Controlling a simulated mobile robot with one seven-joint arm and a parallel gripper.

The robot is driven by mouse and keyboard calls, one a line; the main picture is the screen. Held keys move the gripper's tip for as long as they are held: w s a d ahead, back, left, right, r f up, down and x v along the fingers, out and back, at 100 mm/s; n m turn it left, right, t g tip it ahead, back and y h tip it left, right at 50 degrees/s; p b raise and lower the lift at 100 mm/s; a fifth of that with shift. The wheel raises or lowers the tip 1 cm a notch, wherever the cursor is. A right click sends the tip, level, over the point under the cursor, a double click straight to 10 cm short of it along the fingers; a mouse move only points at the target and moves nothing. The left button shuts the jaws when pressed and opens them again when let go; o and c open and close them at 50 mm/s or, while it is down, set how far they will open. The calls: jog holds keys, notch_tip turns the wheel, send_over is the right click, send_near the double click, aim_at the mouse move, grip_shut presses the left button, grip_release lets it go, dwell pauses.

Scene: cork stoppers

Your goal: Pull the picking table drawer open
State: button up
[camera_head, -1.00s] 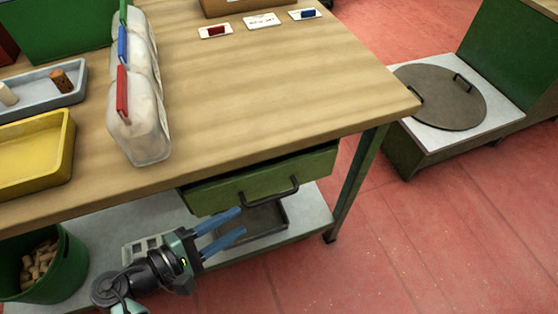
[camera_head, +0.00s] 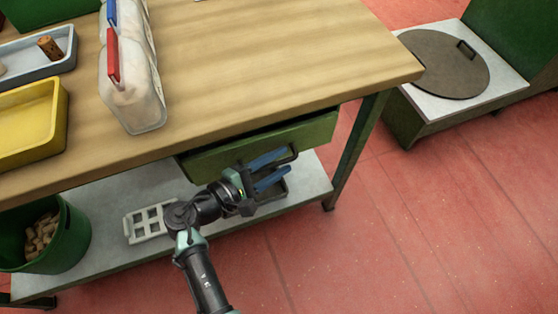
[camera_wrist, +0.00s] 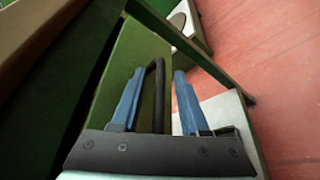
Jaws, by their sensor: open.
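The green drawer (camera_head: 318,130) sits under the wooden top of the picking table (camera_head: 270,60), its front standing slightly out from under the edge. Its dark bar handle (camera_head: 294,152) is partly hidden behind my gripper in the head view. My gripper (camera_head: 279,168) is open at the drawer front, its two blue fingers pointing toward the handle. In the wrist view the handle (camera_wrist: 159,85) shows between the two open fingers (camera_wrist: 157,98), nearer the left one. Whether a finger touches it I cannot tell.
A green bin of corks (camera_head: 45,240) and a light grid tray (camera_head: 150,222) are on the lower shelf (camera_head: 105,262). Bags with coloured clips (camera_head: 135,90), a yellow tray (camera_head: 62,125) and a grey tray (camera_head: 68,62) stand on top. Red floor (camera_head: 420,230) is open at right.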

jog(key=shift+w+d, duration=0.15)
jog(key=shift+d, duration=0.05)
grip_shut()
dwell(1.4)
